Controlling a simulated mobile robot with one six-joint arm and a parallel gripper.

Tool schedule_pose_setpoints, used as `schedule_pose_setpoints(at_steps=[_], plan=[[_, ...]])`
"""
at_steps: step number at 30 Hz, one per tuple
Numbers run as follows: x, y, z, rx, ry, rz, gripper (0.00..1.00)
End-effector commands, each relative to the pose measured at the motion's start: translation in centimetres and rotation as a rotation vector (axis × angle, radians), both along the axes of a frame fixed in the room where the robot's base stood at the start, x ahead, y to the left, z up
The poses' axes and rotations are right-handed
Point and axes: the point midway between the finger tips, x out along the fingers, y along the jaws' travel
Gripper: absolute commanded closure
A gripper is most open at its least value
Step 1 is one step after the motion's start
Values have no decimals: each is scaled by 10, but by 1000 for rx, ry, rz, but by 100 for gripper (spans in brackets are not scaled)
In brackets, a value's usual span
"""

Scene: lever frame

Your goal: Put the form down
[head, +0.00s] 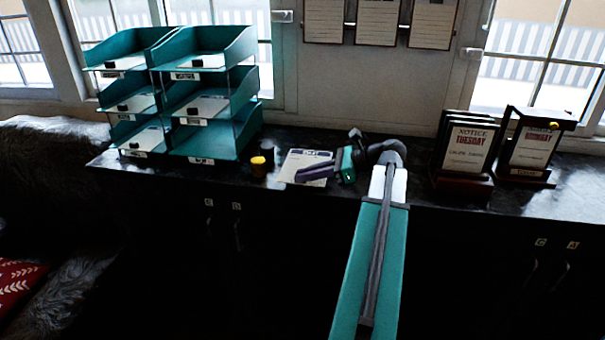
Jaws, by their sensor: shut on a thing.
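The form (303,158) is a white sheet with a dark blue heading, near the middle of the dark counter. My gripper (308,173) reaches in from the right with its purple fingers over the sheet's lower right part, and is shut on it. The fingers hide part of the form. I cannot tell whether the sheet touches the counter or is held just above it.
Teal tray stacks (212,142) with labelled tiers hold papers and small dark blocks at the left. A small yellow-topped jar (258,167) stands between them and the form. Notice stands (465,150) are at the right. Bare counter (420,195) lies before them.

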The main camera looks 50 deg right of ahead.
Motion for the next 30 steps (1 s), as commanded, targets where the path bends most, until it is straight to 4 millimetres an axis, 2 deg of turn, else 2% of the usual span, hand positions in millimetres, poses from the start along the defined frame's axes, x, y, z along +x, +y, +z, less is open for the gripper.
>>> schedule_pose_setpoints(at_steps=[3, 13, 30], plan=[[15, -11, 1, 1, 0, 2, 100], [45, -31, -3, -1, 0, 0, 100], [49, -34, -8, 0, 0, -1, 100]])
